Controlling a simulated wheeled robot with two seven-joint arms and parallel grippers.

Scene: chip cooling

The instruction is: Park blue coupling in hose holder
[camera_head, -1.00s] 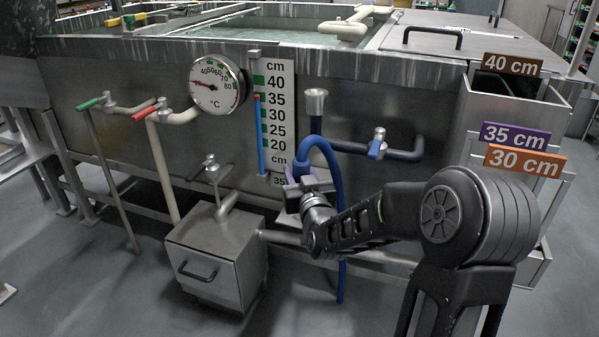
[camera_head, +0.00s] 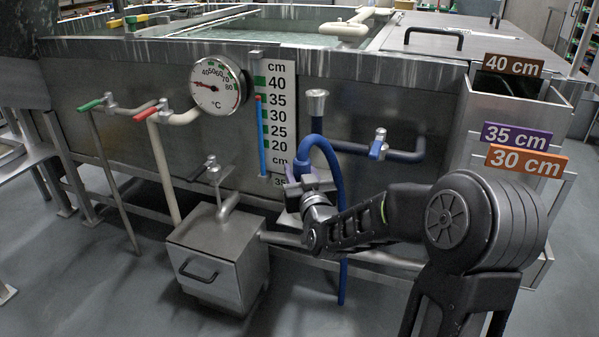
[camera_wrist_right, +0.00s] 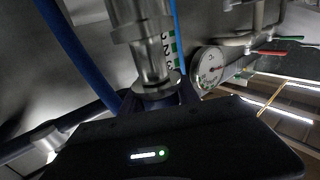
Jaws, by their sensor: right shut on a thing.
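The blue hose (camera_head: 341,235) bends over in an arch beside the tank, with one end running down toward the floor. Its other end comes down into my right gripper (camera_head: 301,186), which is shut on the blue coupling. In the right wrist view the coupling's metal body (camera_wrist_right: 155,60) stands out between the dark fingers, with a round flange close to them; the hose (camera_wrist_right: 70,50) passes on the left. I cannot make out the hose holder for certain, nor whether the coupling touches it. My left gripper is not in view.
A metal cup fitting (camera_head: 316,102) tops the blue pipe with a blue-handled valve (camera_head: 378,147). The level scale (camera_head: 280,110) and thermometer (camera_head: 217,85) are on the tank front. A metal box (camera_head: 215,262) stands low at left. Label plates (camera_head: 525,160) are at right.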

